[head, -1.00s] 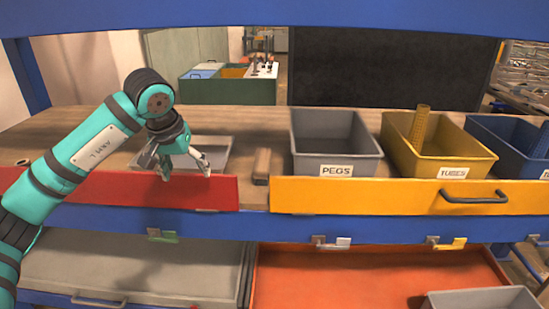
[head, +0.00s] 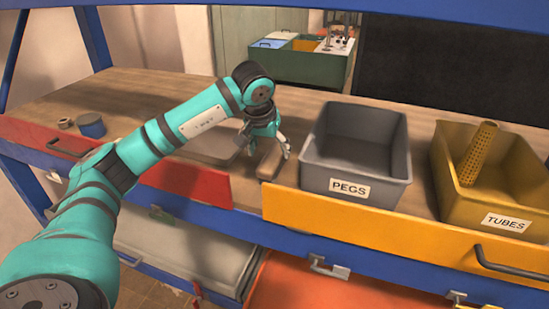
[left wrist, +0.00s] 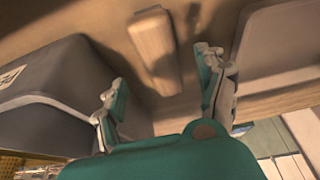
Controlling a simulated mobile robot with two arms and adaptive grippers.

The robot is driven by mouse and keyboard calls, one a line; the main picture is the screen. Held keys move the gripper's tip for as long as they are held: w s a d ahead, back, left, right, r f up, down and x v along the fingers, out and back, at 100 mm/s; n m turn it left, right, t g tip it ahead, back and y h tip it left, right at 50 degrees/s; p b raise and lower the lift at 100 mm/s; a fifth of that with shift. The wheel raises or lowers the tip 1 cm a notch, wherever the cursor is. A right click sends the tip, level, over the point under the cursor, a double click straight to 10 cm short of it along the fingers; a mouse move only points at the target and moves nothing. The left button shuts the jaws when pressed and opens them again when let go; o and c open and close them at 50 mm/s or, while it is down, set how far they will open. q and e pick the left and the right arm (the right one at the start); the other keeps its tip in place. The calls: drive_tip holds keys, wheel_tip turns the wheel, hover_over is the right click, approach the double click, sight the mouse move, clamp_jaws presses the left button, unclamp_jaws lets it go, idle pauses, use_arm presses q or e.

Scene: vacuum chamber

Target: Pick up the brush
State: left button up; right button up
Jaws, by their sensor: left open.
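The brush appears to be the light-brown wooden block (head: 268,166) on the wooden worktop, just left of the grey PEGS bin. In the left wrist view the block (left wrist: 153,45) lies ahead of the fingers, its near end between their lines. My left gripper (head: 268,150) is open and empty above the block, partly covering it in the head view. Its two fingers (left wrist: 160,76) are spread wide in the left wrist view, and neither appears to touch the block. No bristles can be made out. My right gripper is in neither view.
The grey PEGS bin (head: 355,150) stands close to the right of the block, with the yellow TUBES bin (head: 512,215) beyond it. A shallow grey tray (head: 205,150) lies to the left. A red drawer front (head: 205,185) and a yellow one (head: 380,228) border the worktop's near edge.

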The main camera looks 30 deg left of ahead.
sight(272, 157)
use_arm(q)
drive_tip(key=shift+w+f, duration=0.2)
drive_tip(key=shift+f, duration=0.25)
drive_tip(key=shift+w+d+f, duration=0.1)
drive_tip(key=shift+w+f, duration=0.15)
drive_tip(key=p+x, duration=0.3)
drive_tip(key=x, duration=0.1)
drive_tip(key=shift+w+a, duration=0.2)
drive_tip(key=shift+a, duration=0.15)
drive_tip(key=shift+w+a+f, duration=0.1)
drive_tip(key=shift+f, duration=0.25)
drive_tip(key=shift+w+f, duration=0.1)
drive_tip(key=shift+f, duration=0.05)
drive_tip(key=shift+c, duration=1)
drive_tip(key=c, duration=1.1)
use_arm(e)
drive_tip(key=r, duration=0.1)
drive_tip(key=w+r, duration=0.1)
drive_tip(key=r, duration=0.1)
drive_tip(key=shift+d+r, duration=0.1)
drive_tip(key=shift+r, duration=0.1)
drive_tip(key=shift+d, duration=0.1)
